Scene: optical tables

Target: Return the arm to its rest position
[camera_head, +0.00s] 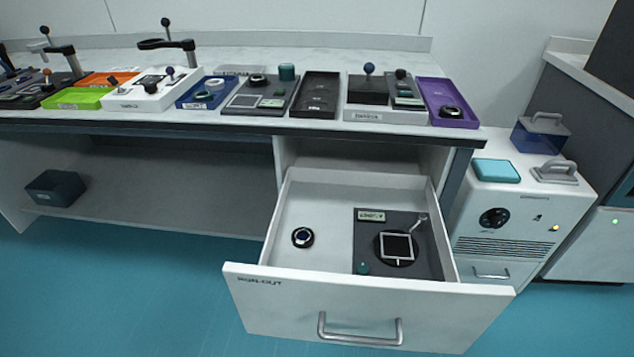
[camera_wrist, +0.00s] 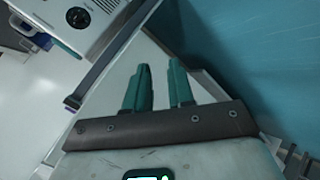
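My gripper (camera_wrist: 159,66) shows in the wrist view. Its two teal fingers stand apart with nothing visible between them, so it is open and empty. A pale surface lies behind the fingers, and I cannot tell how far off it is. My arm and gripper do not show in the head view.
An open drawer (camera_head: 365,308) juts out from the bench; a round dark puck (camera_head: 302,237) and a grey panel (camera_head: 366,230) lie inside. Trays, including a purple one (camera_head: 432,88), line the bench top. A white unit (camera_head: 508,222) stands at right. Teal floor (camera_head: 120,290) is clear at left.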

